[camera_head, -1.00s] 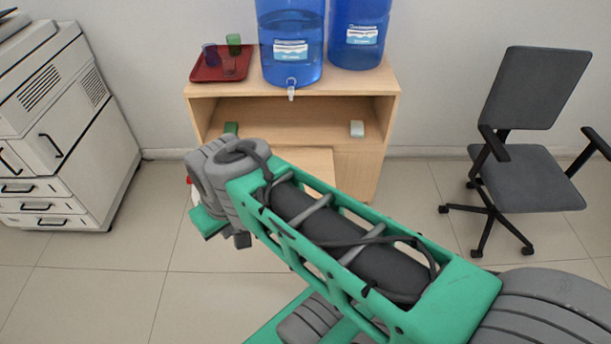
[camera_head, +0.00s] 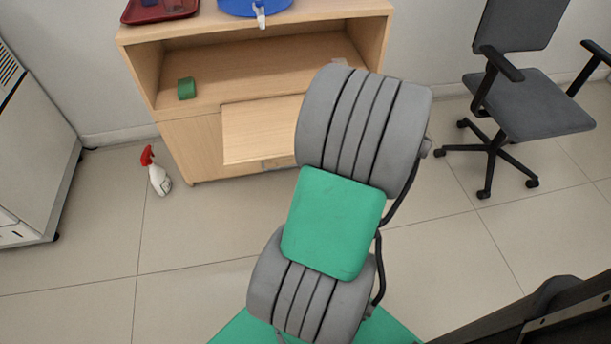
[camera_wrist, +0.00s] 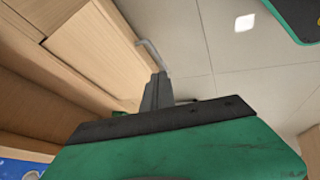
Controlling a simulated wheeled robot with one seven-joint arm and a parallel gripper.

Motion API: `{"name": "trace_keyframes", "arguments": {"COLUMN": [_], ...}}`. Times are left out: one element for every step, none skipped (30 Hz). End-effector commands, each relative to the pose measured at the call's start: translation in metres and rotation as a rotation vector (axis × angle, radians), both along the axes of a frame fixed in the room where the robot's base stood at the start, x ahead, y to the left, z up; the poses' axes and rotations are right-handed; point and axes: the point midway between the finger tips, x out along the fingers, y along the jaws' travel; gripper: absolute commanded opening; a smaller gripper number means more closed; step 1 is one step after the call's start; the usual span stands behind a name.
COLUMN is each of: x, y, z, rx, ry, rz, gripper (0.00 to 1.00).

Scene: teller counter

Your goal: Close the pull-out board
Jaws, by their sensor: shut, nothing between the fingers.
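The pull-out board (camera_head: 258,132) is light wood and sticks out from the front of the wooden cabinet, below its open shelf. A grey handle (camera_head: 275,162) shows at its front edge, partly covered by my arm on the right. In the wrist view the board (camera_wrist: 92,52) is at upper left, with its bent grey handle (camera_wrist: 152,54) at the edge. My gripper (camera_wrist: 160,78) is shut and empty, its fingertips close to the handle; I cannot tell whether they touch. My gripper is hidden behind my arm in the head view.
An office chair (camera_head: 525,105) is at right.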

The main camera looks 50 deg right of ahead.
Motion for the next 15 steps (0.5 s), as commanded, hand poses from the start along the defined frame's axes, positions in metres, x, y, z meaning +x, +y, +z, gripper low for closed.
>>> {"name": "trace_keyframes", "arguments": {"x": [-0.013,-0.017,-0.022,-0.024,-0.025,-0.025,-0.024,-0.022,-0.018,-0.015,-0.012,-0.007,-0.003,0.001,0.006], "y": [-0.018,-0.025,-0.032,-0.035,-0.037,-0.038,-0.038,-0.038,-0.037,-0.036,-0.036,-0.035,-0.035,-0.034,-0.034], "z": [-0.029,-0.034,-0.038,-0.039,-0.041,-0.042,-0.043,-0.045,-0.049,-0.053,-0.058,-0.065,-0.070,-0.076,-0.083], "rx": [-0.024,-0.041,-0.058,-0.068,-0.075,-0.079,-0.080,-0.081,-0.080,-0.080,-0.080,-0.079,-0.079,-0.078,-0.080], "ry": [-0.033,-0.049,-0.067,-0.076,-0.083,-0.087,-0.088,-0.089,-0.089,-0.088,-0.087,-0.086,-0.087,-0.086,-0.086], "rz": [0.009,0.022,0.033,0.041,0.048,0.053,0.056,0.057,0.058,0.059,0.059,0.059,0.060,0.061,0.060], "gripper": [0.00,0.00,0.00,0.00,0.00,0.00,0.00,0.00,0.00,0.00,0.00,0.00,0.00,0.00,0.00]}}
